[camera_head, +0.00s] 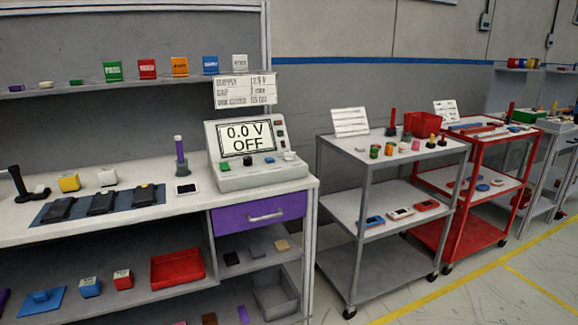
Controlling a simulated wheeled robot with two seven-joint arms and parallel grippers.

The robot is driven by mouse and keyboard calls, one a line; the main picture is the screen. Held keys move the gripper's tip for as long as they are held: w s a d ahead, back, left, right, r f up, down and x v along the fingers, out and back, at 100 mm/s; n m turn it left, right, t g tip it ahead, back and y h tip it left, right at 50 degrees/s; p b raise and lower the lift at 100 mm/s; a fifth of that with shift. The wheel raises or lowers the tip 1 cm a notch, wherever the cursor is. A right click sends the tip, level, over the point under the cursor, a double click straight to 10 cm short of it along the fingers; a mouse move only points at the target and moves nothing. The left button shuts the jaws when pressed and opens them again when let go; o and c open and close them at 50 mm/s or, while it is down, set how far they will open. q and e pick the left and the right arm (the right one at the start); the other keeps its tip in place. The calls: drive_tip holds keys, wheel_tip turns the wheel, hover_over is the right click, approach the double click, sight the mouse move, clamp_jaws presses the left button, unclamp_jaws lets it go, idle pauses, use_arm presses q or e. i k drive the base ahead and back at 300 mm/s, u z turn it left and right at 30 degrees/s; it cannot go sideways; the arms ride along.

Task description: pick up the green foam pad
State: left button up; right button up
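No thing in the camera_head view can be told for certain as the green foam pad. A small green piece (74,83) lies on the upper shelf at the left; it is too small to tell what it is. A larger green block with white lettering (112,71) stands upright on the same shelf. Neither of my grippers is in view.
A white workbench (150,222) fills the left, with a power supply (258,152) reading 0.0 V OFF and a purple drawer (260,214). A red tray (177,269) sits on the lower shelf. A grey cart (345,205) and red cart (470,234) stand right. Floor at lower right is clear.

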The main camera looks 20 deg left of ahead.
sight(77, 82)
drive_tip(key=u, duration=1.15)
drive_tip(key=i, duration=1.1)
drive_tip(key=u, duration=0.95)
